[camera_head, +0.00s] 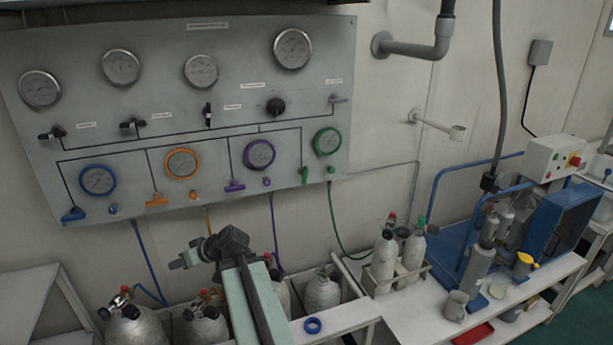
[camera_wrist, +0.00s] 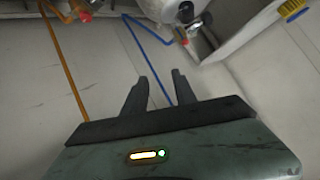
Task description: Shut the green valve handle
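The green valve handle (camera_head: 304,174) is on the grey panel, below and left of the green-ringed gauge (camera_head: 327,142). It points roughly up and down, while the blue (camera_head: 73,214), orange (camera_head: 157,200) and purple (camera_head: 235,186) handles lie nearly level. My gripper (camera_head: 178,263) is below the panel, left of and well below the green handle, touching no handle. In the wrist view its two dark fingers (camera_wrist: 160,78) stand apart with nothing between them. The green handle is not in the wrist view.
Grey gas cylinders (camera_head: 322,292) stand in a white rack below the panel, close under my arm. Blue (camera_wrist: 150,45) and orange (camera_wrist: 65,60) hoses hang by the wall near my gripper. A bench with bottles (camera_head: 384,262) and a blue machine (camera_head: 550,230) stands right.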

